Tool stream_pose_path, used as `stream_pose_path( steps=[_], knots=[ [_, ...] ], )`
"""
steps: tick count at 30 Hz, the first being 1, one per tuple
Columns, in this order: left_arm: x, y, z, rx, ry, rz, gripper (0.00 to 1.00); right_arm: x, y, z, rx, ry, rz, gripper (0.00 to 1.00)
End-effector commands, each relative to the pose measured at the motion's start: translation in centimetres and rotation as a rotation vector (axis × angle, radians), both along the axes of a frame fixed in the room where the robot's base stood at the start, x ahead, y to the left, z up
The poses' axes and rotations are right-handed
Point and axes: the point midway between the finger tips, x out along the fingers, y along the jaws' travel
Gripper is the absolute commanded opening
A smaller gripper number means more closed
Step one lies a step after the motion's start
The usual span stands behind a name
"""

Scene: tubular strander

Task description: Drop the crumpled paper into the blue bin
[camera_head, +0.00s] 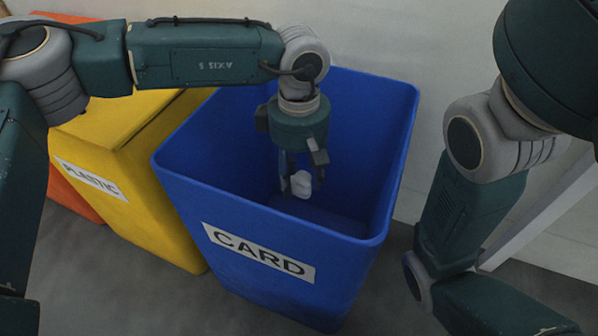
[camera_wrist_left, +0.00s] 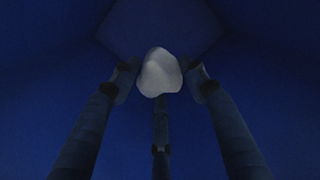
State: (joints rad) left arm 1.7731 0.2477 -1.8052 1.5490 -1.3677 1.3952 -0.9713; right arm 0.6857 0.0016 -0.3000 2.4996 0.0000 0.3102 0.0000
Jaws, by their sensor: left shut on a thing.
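The blue bin (camera_head: 185,177) stands open in the middle of the head view, with a CARD label on its front. My left gripper (camera_head: 299,181) reaches down inside it, below the rim. It is shut on the white crumpled paper (camera_head: 301,184), which hangs between the fingertips above the bin floor. In the left wrist view the paper (camera_wrist_left: 160,72) sits between the fingers (camera_wrist_left: 160,85), with the dark blue inside of the bin behind it. My right arm is at the right of the head view; its gripper is out of sight.
A yellow bin (camera_head: 150,180) labelled PLASTIC stands close to the left of the blue bin. An orange bin (camera_head: 72,195) is further left. A pale wall (camera_head: 400,40) is behind the bins. Grey floor (camera_head: 130,290) shows in front.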

Motion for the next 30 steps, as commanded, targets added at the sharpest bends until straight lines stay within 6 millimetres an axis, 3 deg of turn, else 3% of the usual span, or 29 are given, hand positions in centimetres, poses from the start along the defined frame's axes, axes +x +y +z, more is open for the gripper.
stream_pose_path(
  steps=[1,18,30],
  knots=[
    [0.0,0.0,-1.5,0.0,0.0,-0.001,0.31,0.0,0.0,-1.2,0.0,0.002,0.0,0.4],
    [0.0,0.0,-9.5,-0.001,-0.001,0.0,0.31,-0.3,0.0,-7.1,-0.001,-0.007,-0.001,0.4],
    [0.0,0.0,-11.0,-0.001,-0.001,0.0,0.31,-0.3,0.1,-8.2,-0.001,-0.007,-0.001,0.4]
  ],
)
